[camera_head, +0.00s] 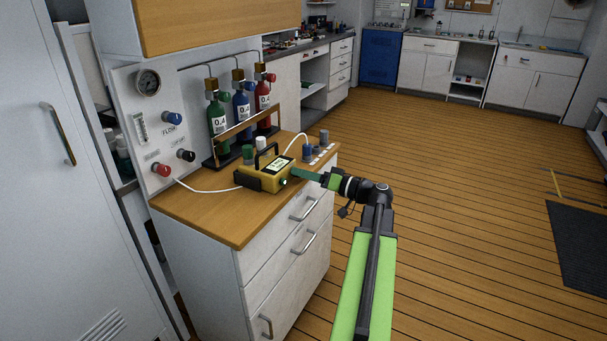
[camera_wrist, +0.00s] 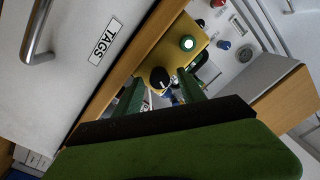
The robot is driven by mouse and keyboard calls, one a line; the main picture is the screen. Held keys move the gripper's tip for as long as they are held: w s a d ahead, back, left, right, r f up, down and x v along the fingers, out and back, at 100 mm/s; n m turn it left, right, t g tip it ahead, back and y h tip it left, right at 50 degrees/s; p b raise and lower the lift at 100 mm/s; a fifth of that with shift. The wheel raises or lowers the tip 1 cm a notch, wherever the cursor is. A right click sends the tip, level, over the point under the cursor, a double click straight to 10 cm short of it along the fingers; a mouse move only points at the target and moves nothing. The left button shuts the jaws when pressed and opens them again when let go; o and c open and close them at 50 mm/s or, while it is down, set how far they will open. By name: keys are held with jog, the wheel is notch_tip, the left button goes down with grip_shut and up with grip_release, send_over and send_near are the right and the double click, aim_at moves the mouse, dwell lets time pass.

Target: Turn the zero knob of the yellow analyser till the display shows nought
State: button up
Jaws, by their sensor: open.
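The yellow analyser (camera_head: 258,180) sits on the wooden top of a cabinet, with a black handle and a small lit display (camera_head: 280,163) whose reading is too small to make out. A green round part (camera_head: 283,182) is on its near face. My gripper (camera_head: 297,174) is at the analyser's right end; I cannot tell if it touches.
Gas bottles (camera_head: 241,106) stand in a rack behind the analyser. A white hose (camera_head: 208,190) runs left to a panel with a gauge (camera_head: 147,83) and knobs. Small caps (camera_head: 308,152) stand behind my gripper.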

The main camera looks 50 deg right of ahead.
jog(key=v, duration=1.7)
dwell(1.1)
